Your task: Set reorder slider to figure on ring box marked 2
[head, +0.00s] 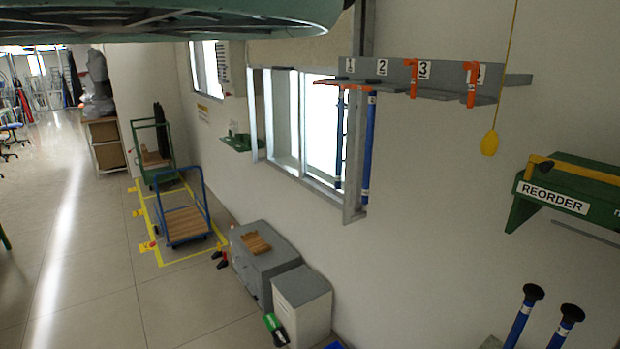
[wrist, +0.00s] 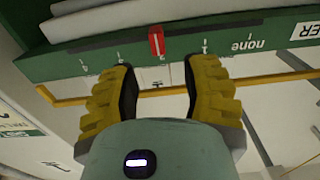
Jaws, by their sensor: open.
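The red reorder slider (wrist: 156,40) sits on a green rail (wrist: 185,42) in the wrist view, which shows the rail upside down. Its scale reads "none", 1 and further marks; the slider is at the mark beyond 1, which looks like 2 but is small. My gripper (wrist: 158,76) is open, its yellow fingers with dark pads on either side of the slider's line and just below it in the picture. Nothing is between the fingers. In the head view the green REORDER board (head: 553,197) is on the right wall. I cannot make out a ring box marked 2 or its figure.
A yellow bar (wrist: 70,101) runs along the rail. A grey wall rack (head: 440,80) carries numbers 1 to 4, orange clips and hanging blue rods (head: 370,140). A yellow pull (head: 489,143) hangs nearby.

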